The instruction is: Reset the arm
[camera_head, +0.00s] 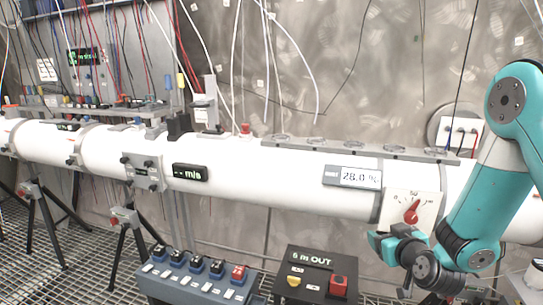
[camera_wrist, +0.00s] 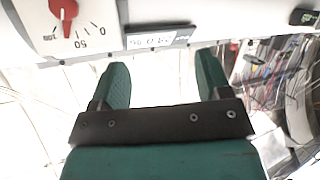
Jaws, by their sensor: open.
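My arm (camera_head: 476,200) is teal with dark joints and reaches in from the right edge of the head view. It bends down and back to the left, with its wrist low in front of the white pipe, just below the red-knob dial (camera_head: 411,212). My gripper (camera_wrist: 163,72) shows in the wrist view as two teal fingers on a dark crossbar, spread apart with nothing between them. In the wrist view the dial (camera_wrist: 72,20) appears upside down at top left, beyond the fingers. The fingertips are hard to make out in the head view.
The white pipe (camera_head: 270,187) runs across the scene and carries a 28.0 % display (camera_head: 352,176). A black box (camera_head: 316,275) marked OUT and a blue button box (camera_head: 196,277) stand below it. Tripod legs stand at left on the grated floor. Cables hang along the wall.

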